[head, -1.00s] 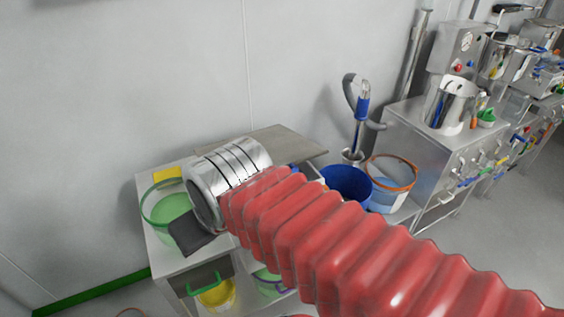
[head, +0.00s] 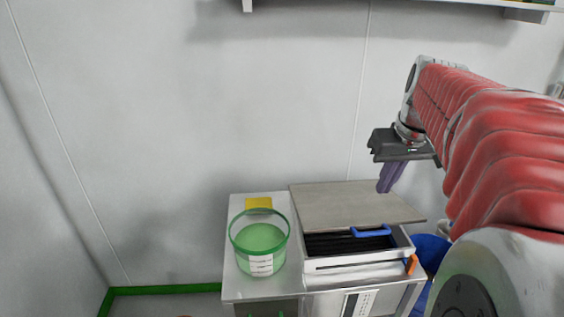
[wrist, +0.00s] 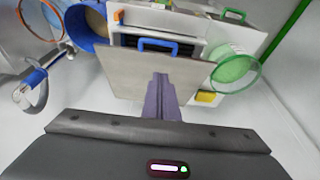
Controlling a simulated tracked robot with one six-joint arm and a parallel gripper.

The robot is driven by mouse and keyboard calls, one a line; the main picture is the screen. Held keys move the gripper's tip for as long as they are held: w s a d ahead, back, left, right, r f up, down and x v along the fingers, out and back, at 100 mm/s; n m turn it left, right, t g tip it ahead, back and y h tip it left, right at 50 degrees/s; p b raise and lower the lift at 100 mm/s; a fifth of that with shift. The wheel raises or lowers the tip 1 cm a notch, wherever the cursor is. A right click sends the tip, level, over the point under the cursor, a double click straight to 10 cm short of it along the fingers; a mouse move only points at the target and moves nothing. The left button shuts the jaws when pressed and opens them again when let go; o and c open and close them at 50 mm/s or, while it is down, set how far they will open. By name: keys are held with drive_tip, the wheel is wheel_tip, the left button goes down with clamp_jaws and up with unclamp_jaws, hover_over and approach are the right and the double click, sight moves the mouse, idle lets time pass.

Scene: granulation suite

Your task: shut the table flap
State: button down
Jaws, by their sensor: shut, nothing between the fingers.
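The table flap (head: 350,203) is a flat grey-beige board at the back of the small white table, behind a white box section with a dark ribbed inside and a blue handle (head: 362,231). The dark inside is uncovered in front of the flap. In the wrist view, the flap (wrist: 128,75) fills the middle, with the blue handle (wrist: 158,44) beyond it. My gripper (head: 386,189), with purple fingers, is shut and empty by the flap's far right side. In the wrist view, its fingers (wrist: 161,78) overlap the flap; I cannot tell whether they touch.
A green-rimmed bucket (head: 259,245) stands on the table left of the flap, with a yellow block (head: 258,203) behind it. A blue bucket (head: 432,249) is at the table's right. The wall (head: 200,150) stands close behind. A shelf (head: 420,3) hangs above.

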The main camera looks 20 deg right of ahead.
drive_tip(key=shift+d, duration=0.6)
hover_over(375, 232)
drive_tip(key=w, duration=0.2)
wheel_tip(375, 232, down, 10)
drive_tip(key=r, duration=0.1)
drive_tip(key=f, duration=0.1)
drive_tip(key=s+f, duration=0.1)
drive_tip(key=f, duration=0.1)
drive_tip(key=shift+s+f, duration=0.15)
drive_tip(key=shift+s, duration=0.05)
drive_tip(key=shift+s+f, duration=0.2)
drive_tip(key=shift+f, duration=0.15)
drive_tip(key=shift+f, duration=0.1)
